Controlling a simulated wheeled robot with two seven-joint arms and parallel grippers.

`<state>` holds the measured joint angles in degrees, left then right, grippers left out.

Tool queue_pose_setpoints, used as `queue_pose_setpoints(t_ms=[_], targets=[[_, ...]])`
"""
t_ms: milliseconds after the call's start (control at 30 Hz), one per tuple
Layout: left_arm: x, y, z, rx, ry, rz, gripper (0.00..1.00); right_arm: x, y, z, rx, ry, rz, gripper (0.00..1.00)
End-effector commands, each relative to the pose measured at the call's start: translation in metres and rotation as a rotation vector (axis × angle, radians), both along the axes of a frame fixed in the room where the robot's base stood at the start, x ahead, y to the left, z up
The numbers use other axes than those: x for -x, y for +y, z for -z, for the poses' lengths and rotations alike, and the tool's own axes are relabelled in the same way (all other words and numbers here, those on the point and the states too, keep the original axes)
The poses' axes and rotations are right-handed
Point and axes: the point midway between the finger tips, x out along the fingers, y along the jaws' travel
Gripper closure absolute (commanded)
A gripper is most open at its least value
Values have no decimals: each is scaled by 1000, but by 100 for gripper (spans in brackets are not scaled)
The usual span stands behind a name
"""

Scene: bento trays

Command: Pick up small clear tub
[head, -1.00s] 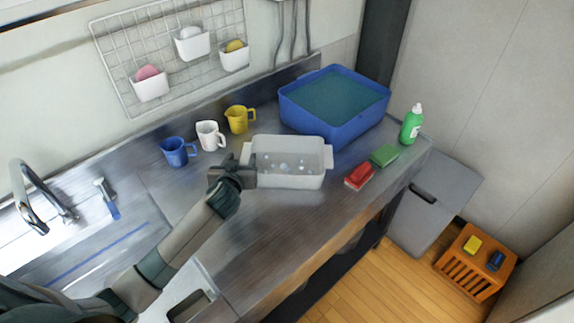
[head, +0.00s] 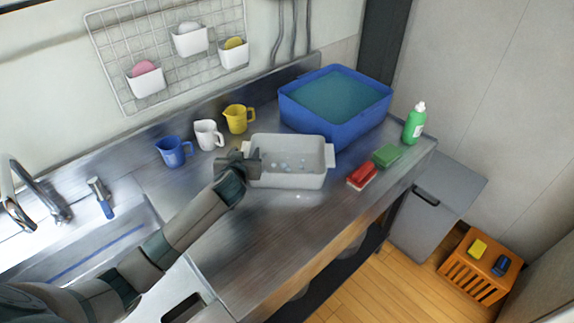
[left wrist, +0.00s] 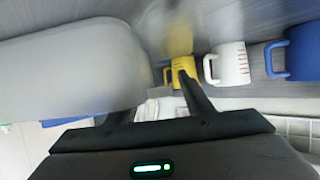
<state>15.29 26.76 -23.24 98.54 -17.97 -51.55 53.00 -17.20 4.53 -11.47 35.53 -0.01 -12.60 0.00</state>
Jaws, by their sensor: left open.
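The small clear tub (head: 290,178) is a pale, see-through box with a lip at each end. It stands upright on the steel counter, with several small pale-blue spots inside. My left gripper (head: 243,164) is open at the tub's left end, by the left lip, and overlaps it in the head view. Whether it touches cannot be told. In the left wrist view the tub (left wrist: 65,75) is a large blurred grey shape at the upper left, beside the dark gripper (left wrist: 155,95). My right gripper is not in view.
Blue (head: 173,152), white (head: 208,134) and yellow (head: 237,119) jugs stand behind and left of the tub. A blue basin (head: 345,130) of water is behind right. Red (head: 362,175) and green (head: 387,156) sponges and a green bottle (head: 414,124) are right. The front counter is clear.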

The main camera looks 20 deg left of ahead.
Motion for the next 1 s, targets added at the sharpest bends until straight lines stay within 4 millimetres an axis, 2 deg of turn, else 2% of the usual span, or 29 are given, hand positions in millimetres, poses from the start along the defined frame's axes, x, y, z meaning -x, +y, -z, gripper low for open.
queue_pose_setpoints(t_ms=[367, 500, 567, 1000], targets=[[0, 0, 0, 0, 0, 0, 53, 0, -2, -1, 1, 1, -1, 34], [0, 0, 0, 0, 0, 0, 87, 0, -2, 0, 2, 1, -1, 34], [0, 0, 0, 0, 0, 0, 100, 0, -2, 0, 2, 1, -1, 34], [0, 0, -4, 0, 0, 0, 100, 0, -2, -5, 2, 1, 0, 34]])
